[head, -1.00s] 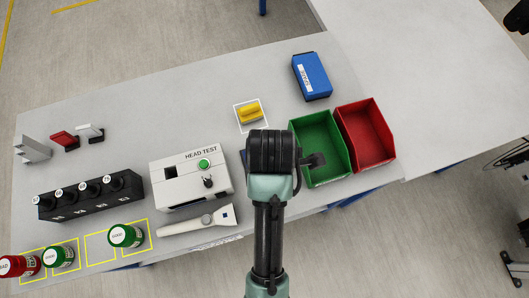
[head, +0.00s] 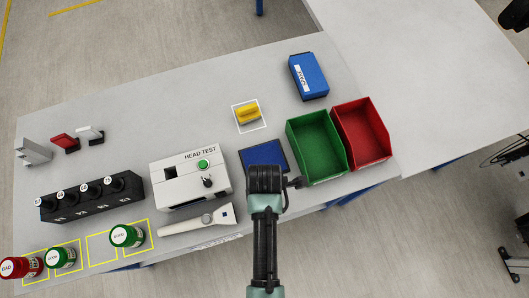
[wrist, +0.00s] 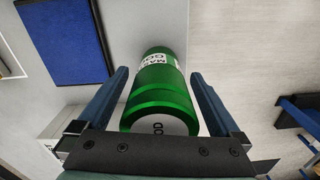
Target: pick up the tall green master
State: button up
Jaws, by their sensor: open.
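A green cylinder (wrist: 160,92) with a white, lettered end and a white label reading partly "MA…" shows in the wrist view. It looks like the tall green master. My gripper (wrist: 159,74) is open, with one blue finger on each side of the cylinder; I cannot tell whether either touches it. In the head view the cylinder is not visible, and my arm covers part of the table's front edge. Two other green cylinders with white tops, one at the front (head: 126,236) and one farther left (head: 60,258), stand in yellow-outlined squares.
A blue pad (head: 262,154) lies just beyond my arm. Green (head: 340,137) and red (head: 385,125) bins stand to its right. A white head-test box (head: 180,192) and a grey-white hand tool (head: 185,224) lie to the left. A red cylinder (head: 35,268) stands at far left.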

jog(key=shift+f, duration=0.15)
grip_shut()
dwell(0.4)
